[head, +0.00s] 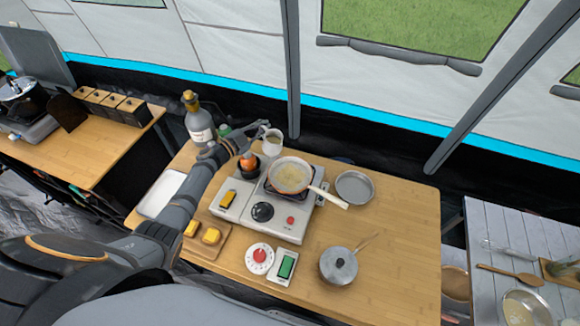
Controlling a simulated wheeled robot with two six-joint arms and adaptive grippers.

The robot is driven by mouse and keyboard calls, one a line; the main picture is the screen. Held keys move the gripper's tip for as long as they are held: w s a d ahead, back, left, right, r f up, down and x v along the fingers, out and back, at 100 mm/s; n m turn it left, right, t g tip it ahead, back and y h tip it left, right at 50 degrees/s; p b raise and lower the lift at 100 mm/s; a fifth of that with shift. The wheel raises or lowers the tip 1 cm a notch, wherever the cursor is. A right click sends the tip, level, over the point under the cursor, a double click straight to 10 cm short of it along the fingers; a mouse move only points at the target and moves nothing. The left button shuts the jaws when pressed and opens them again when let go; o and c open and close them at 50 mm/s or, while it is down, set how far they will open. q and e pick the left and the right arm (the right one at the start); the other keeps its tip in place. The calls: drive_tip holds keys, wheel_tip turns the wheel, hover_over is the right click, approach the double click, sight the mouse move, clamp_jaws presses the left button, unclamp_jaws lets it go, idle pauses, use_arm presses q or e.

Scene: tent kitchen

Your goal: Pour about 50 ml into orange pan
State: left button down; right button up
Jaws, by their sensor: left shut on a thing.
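The orange pan (290,178) sits on the burner of a white stove, its pale handle pointing to the lower right. Pale yellowish contents cover its bottom. My left gripper (262,130) is shut on a white jug (272,147), which looks roughly upright. The jug is behind and a little left of the pan, apart from it. Some brownish content shows inside the jug; its level cannot be told. My right gripper is not in view.
A tall bottle (200,125) stands behind my left arm. A small orange thing in a dark holder (248,168) is left of the pan. The table's right side (400,230) is clear.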

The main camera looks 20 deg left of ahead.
sight(268, 130)
use_arm(q)
drive_tip(key=shift+s+d+r+m, duration=0.25)
drive_tip(key=shift+d+m, duration=0.2)
drive_tip(key=shift+s+d+r+m, duration=0.2)
drive_tip(key=shift+d+m, duration=0.2)
drive_tip(key=shift+m, duration=0.05)
drive_tip(key=shift+s+d+r+m+t, duration=0.3)
drive_tip(key=shift+s+d+m, duration=0.1)
drive_tip(key=shift+d+m, duration=0.2)
drive_tip(key=shift+s+d+r+m+b, duration=0.15)
drive_tip(key=shift+s+d+m+b, duration=0.25)
drive_tip(key=shift+d+m+b, duration=0.25)
drive_tip(key=shift+s+d+m+b, duration=0.3)
drive_tip(key=shift+d+m+b, duration=0.2)
drive_tip(key=shift+m, duration=0.35)
drive_tip(key=shift+s+d+r+m+b, duration=0.2)
drive_tip(key=shift+r+m+b, duration=0.2)
drive_tip(key=shift+m, duration=0.2)
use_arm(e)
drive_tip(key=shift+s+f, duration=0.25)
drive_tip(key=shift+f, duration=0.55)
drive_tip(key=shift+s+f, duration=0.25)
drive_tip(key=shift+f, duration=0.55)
use_arm(q)
drive_tip(key=shift+s+d+r+m+b, duration=0.2)
drive_tip(key=shift+m+b, duration=0.15)
drive_tip(key=shift+m, duration=0.15)
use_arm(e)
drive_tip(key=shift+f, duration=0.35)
